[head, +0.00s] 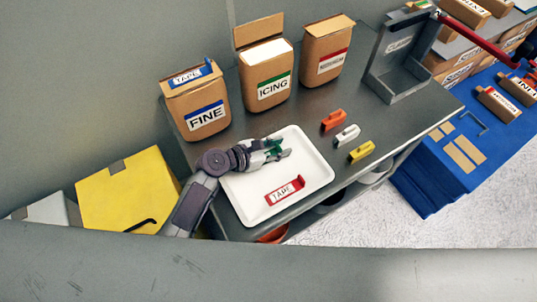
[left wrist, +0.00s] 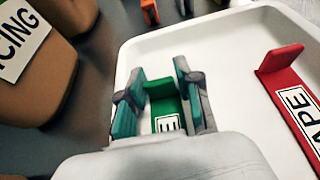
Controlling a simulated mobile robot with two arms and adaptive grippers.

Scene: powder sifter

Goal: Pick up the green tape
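The green tape (head: 274,146) is at the upper part of the white tray (head: 310,150), partly hidden by my left gripper (head: 284,147). In the left wrist view the green tape (left wrist: 164,96), with a raised end tab and a white label, lies between the two fingers of the left gripper (left wrist: 160,75). The fingers stand on either side of it, and a thin gap shows at the left finger. No firm hold is visible. My right gripper is out of view.
The red tape (head: 285,190) lies in the same tray. FINE (head: 206,108), ICING (head: 266,80) and a red-labelled box (head: 326,55) stand behind. Orange (head: 333,120), white (head: 347,135) and yellow (head: 361,152) clips lie right of the tray. A grey stand (head: 400,60) is further right.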

